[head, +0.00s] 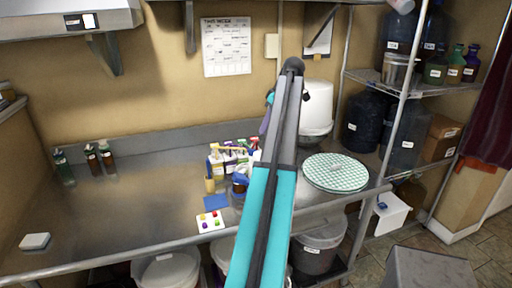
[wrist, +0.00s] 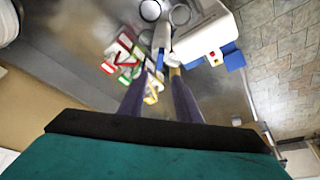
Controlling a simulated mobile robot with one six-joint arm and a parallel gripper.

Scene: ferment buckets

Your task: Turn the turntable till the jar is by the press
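My gripper (wrist: 163,75) shows in the wrist view as two dark purple fingers with a gap between them, pointing at a cluster of bottles; I see nothing clearly held. In the head view my arm hides most of it. The bottle cluster (head: 229,158) stands mid-bench, with red, green and yellow tops; it also shows in the wrist view (wrist: 122,58). A small dark jar with a blue top (head: 240,182) is at its front, partly behind my arm. A round green-checked disc (head: 335,172) lies at the bench's right end. I cannot tell which thing is the turntable or the press.
A steel bench (head: 130,212) carries several dark bottles (head: 92,160) at left and a white block (head: 34,241) at front left. A blue cloth (head: 216,203) and a card with coloured dots (head: 210,221) lie near the front edge. A white container (head: 318,105) stands behind my arm.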

